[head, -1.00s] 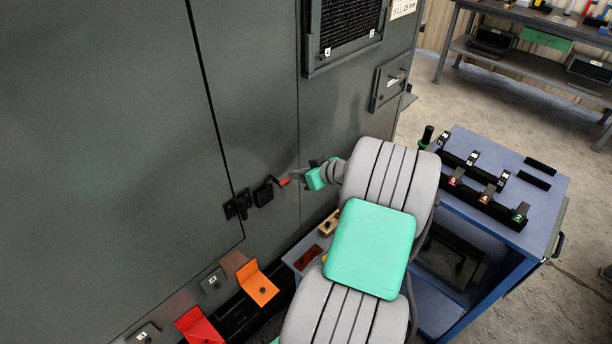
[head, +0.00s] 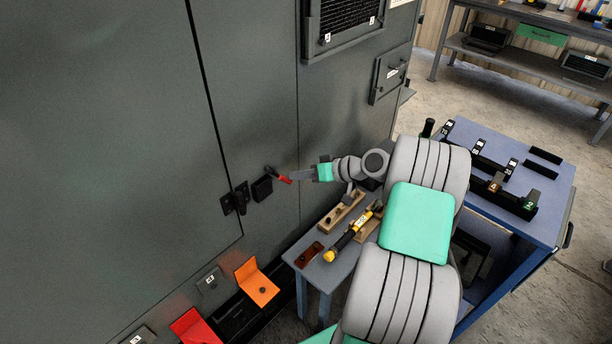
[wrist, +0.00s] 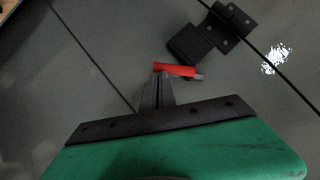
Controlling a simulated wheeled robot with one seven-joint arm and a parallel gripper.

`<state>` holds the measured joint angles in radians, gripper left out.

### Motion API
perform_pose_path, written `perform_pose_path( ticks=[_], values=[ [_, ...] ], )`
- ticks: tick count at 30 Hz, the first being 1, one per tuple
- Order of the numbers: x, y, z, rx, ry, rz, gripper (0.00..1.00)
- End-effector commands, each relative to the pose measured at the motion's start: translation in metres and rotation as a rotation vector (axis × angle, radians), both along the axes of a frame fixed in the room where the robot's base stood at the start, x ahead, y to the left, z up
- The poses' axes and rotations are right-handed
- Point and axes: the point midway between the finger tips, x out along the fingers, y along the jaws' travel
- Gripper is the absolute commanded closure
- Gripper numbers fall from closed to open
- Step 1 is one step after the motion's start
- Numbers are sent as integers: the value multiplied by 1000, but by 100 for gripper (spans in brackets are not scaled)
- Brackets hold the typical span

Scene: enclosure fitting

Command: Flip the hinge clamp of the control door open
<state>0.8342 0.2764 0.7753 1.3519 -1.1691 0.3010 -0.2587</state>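The hinge clamp is on the grey cabinet door front. My gripper (head: 292,176) reaches in from the right, at the free end of the red grip. In the wrist view its fingers (wrist: 158,78) are together; whether any of the grip is between them cannot be told.
A small blue table (head: 312,272) with wooden holders and a yellow-black tool (head: 347,238) stands below my arm. A blue cart (head: 550,200) is at the right. Orange (head: 257,281) and red (head: 194,328) flaps stick out low on the cabinet.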

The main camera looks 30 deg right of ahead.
Motion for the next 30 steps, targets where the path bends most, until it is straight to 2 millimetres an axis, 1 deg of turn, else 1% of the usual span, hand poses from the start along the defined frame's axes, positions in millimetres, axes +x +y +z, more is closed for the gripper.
perform_pose_path(
  ticks=[1, 12, 18, 30],
  values=[
    [0, 0, -6, -1, 0, 0, 100],
    [-3, 8, -21, -1, 0, -1, 100],
    [-5, 13, -27, -1, 0, -1, 100],
    [-7, 19, -30, -1, 0, 0, 100]
  ],
)
